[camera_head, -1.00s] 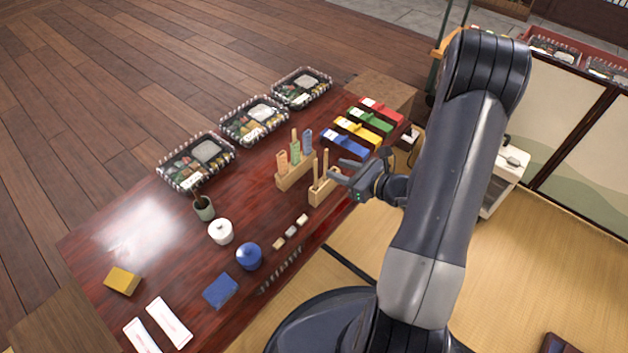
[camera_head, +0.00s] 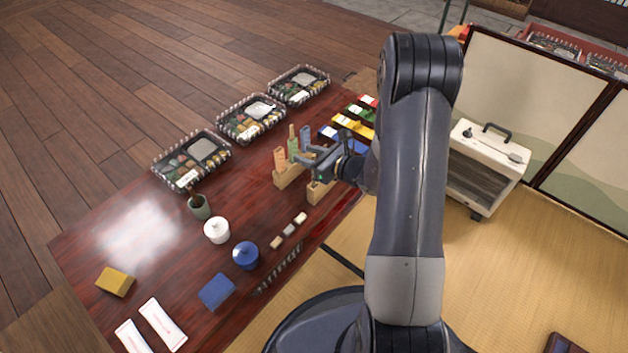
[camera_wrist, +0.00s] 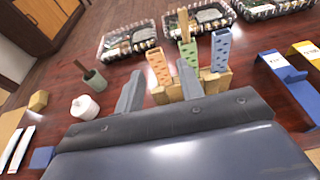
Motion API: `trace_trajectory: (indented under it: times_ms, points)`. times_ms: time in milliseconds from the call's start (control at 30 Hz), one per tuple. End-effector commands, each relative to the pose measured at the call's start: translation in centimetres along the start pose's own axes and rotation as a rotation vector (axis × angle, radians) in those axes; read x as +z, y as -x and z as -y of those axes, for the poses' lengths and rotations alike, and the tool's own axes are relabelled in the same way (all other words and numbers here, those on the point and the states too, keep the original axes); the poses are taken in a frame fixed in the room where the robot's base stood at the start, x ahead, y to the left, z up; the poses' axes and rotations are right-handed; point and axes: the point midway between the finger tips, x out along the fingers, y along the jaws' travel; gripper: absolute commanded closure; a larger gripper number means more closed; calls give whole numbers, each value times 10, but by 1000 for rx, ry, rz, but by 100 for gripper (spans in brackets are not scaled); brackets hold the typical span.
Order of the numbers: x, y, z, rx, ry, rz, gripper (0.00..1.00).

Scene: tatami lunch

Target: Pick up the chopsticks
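My gripper (camera_head: 304,155) is open, with its two fingers apart in the wrist view (camera_wrist: 160,72) and nothing seen held between them. Behind the fingers stands a wooden holder (camera_head: 288,177) with upright orange (camera_wrist: 160,68), green (camera_wrist: 190,54) and blue (camera_wrist: 221,48) sleeves. A pale wooden stick end, possibly chopsticks (camera_wrist: 183,20), rises from the green sleeve. A second wooden holder (camera_head: 318,192) is just below my gripper in the head view; my gripper hides the thin upright sticks seen in it earlier. I cannot tell whether the fingers touch anything.
Three covered food trays (camera_head: 192,158) line the far table edge. A green cup (camera_head: 200,208), white jar (camera_head: 217,230) and blue jar (camera_head: 246,256) stand left of the holders. Labelled coloured boxes (camera_head: 352,126) lie beyond my gripper. Table between cup and yellow block (camera_head: 115,281) is clear.

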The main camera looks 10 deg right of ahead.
Motion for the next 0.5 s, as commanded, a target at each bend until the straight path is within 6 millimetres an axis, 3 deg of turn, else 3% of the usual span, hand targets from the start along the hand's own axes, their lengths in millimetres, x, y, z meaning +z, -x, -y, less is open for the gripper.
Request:
trace_trajectory:
  times_ms: [200,500]
  points:
    - [0,0,0,-1,0,0,64]
    - [0,0,0,-1,0,0,89]
